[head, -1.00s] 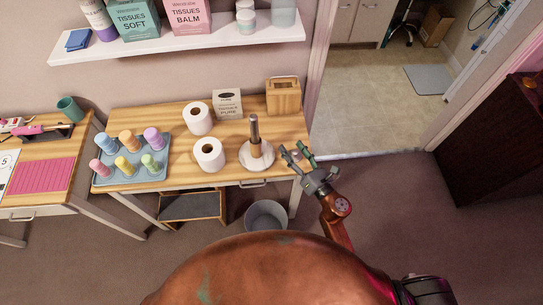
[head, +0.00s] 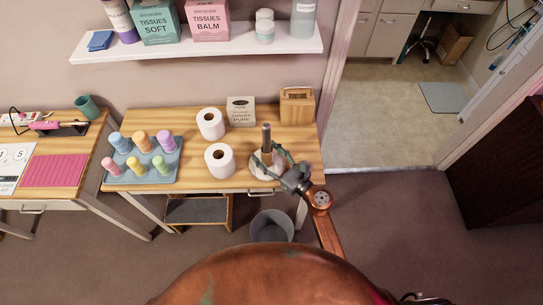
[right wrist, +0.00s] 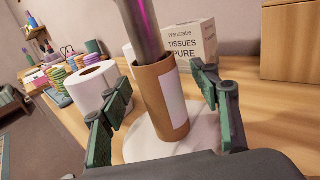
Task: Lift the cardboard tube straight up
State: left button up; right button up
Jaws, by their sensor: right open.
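The brown cardboard tube (right wrist: 163,104) stands upright around the metal post (right wrist: 142,28) of a holder with a round white base (right wrist: 140,145). A pale label shows on the tube's side. In the head view the post (head: 266,134) rises above the tube, which is partly hidden behind my fingers. My right gripper (right wrist: 161,77) is open, with one green finger on each side of the tube and visible gaps in the wrist view. In the head view my right gripper (head: 270,158) is at the holder. My left gripper is not in view.
Two white paper rolls (head: 219,161) stand left of the holder on the wooden table (head: 190,184). A tissue box (head: 240,111) and a wooden box (head: 297,106) stand behind. A tray (head: 125,178) of coloured rolls is further left. A grey bin (head: 271,226) stands below.

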aim_at(266, 125)
jog(key=shift+c, duration=0.4)
jog(key=c, duration=1.2)
jog(key=shift+o, duration=0.2)
jog(key=shift+r+p, duration=2.5)
jog(key=shift+r, duration=0.5)
jog(key=shift+r+p, duration=2.6)
jog(key=shift+r, duration=0.45)
notch_tip(266, 125, up, 7)
jog(key=p, duration=0.6)
jog(key=shift+f, duration=0.15)
pick_arm(q)
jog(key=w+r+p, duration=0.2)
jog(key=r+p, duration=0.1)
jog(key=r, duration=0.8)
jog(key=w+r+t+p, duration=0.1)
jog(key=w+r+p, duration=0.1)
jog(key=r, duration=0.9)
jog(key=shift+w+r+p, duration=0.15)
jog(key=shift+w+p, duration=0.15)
jog(key=shift+p, duration=0.2)
pick_arm(e)
jog(key=shift+r, duration=3.4)
